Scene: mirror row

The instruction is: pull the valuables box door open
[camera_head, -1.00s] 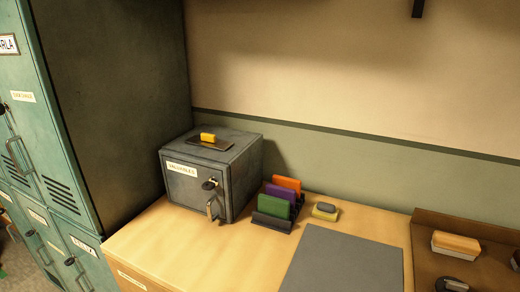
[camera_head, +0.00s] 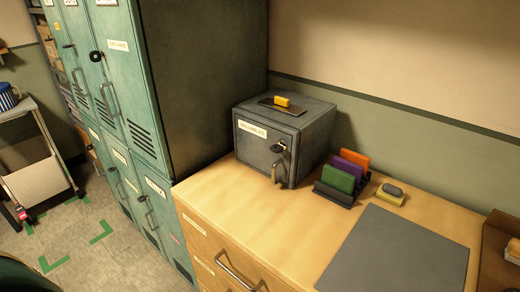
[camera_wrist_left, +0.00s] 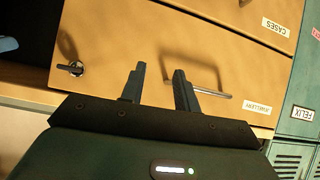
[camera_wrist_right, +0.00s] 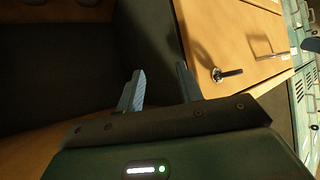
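The valuables box (camera_head: 285,139) is a grey metal box with a "VALUABLES" label, standing on the wooden counter against the wall. Its door (camera_head: 262,150) faces front and looks shut. A dark lock with a key (camera_head: 279,148) and a handle (camera_head: 275,172) are on the door's right side. My left gripper (camera_wrist_left: 158,85) is open and empty, in front of a drawer labelled "JEWELLERY". My right gripper (camera_wrist_right: 160,88) is open and empty, near a wooden front with a lock. Neither gripper shows in the head view, and the box is in neither wrist view.
A dark plate with a yellow block (camera_head: 283,101) lies on the box. A rack of coloured cards (camera_head: 342,180) and a small sponge-like block (camera_head: 391,194) stand to its right. A grey mat (camera_head: 395,252) covers the counter's front. Green lockers (camera_head: 125,85) stand left; a trolley (camera_head: 38,150) is farther left.

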